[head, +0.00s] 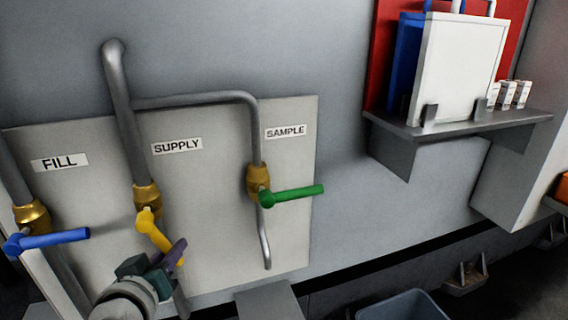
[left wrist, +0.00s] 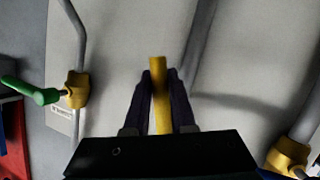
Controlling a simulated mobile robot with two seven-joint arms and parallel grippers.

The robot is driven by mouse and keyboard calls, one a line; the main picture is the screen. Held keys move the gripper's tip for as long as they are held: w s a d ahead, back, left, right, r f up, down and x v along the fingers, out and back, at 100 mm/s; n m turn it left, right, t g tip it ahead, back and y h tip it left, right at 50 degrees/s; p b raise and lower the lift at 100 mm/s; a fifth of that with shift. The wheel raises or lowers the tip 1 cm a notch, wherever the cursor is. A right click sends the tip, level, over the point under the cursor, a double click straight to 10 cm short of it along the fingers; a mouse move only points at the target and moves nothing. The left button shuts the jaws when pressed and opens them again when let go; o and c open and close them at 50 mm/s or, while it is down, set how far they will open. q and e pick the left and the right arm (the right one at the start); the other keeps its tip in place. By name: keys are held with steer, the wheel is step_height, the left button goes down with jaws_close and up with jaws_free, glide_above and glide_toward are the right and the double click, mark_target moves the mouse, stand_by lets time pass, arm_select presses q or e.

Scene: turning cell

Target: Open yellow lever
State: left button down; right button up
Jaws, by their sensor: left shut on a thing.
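The yellow lever (head: 152,231) sits on the brass valve (head: 147,196) of the pipe under the SUPPLY label (head: 177,146). It slants down and to the right from the valve, at an angle to the pipe. My left gripper (head: 168,262) is shut on the lever's lower part. In the left wrist view, the dark fingers (left wrist: 159,85) stand on both sides of the yellow lever (left wrist: 158,64), whose end sticks out past them. The supply valve is hidden in that view. My right gripper is not in view.
A blue lever (head: 48,239) under FILL is at the left. A green lever (head: 292,194) under SAMPLE points right. A shelf (head: 460,128) with a white panel (head: 455,70) is at upper right. A grey bin (head: 402,305) stands below. Bare wall lies right of the valve panel.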

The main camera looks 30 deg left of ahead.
arm_select(q)
steer(key=shift+s+a+f+m+g+y+p, duration=0.2)
steer(key=shift+s+a+m+g+p, duration=0.25)
steer(key=shift+s+m+p, duration=0.15)
steer(key=shift+s+a+f+m+g+y+p, duration=0.1)
steer(key=shift+s+a+m+g+y+p, duration=0.1)
steer(key=shift+s+a+m+g+p, duration=0.35)
steer(key=shift+w+d, duration=0.15)
steer(key=shift+w, duration=0.05)
steer(key=c, duration=0.8)
jaws_free()
steer(key=shift+o, duration=0.2)
steer(key=shift+r, duration=0.1)
steer(key=p+v, duration=0.6)
steer(key=v, duration=0.4)
steer(key=shift+m, duration=0.25)
